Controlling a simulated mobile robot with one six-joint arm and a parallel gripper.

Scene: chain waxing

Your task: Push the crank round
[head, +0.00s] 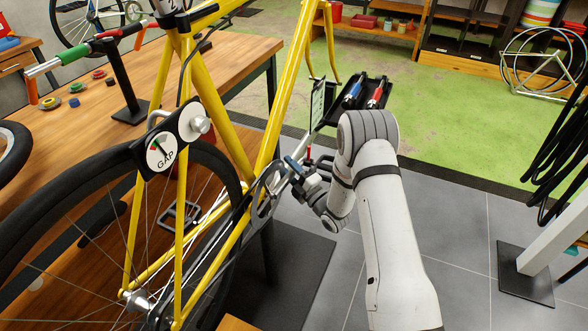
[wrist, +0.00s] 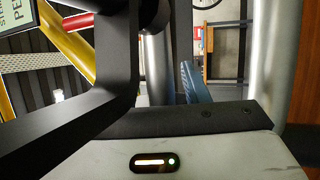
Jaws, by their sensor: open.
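The yellow bicycle (head: 232,150) stands on the left and middle of the head view. Its grey crank and chainring (head: 266,200) sit low on the frame, beside my gripper. My gripper (head: 296,172) reaches in from the right at crank height. It is open, with its dark fingers close to the crank; I cannot tell whether they touch it. A blue piece (head: 291,162) shows by the fingers, and a blue ribbed piece (wrist: 190,80) in the wrist view. The far-side pedal (head: 180,215) shows through the frame. Dark finger parts hide much of the wrist view.
A wooden bench (head: 235,62) stands behind the bicycle. A black tray (head: 362,92) with blue and red tools stands behind my arm. A gauge marked GAP (head: 162,152) is near the rear wheel (head: 60,190).

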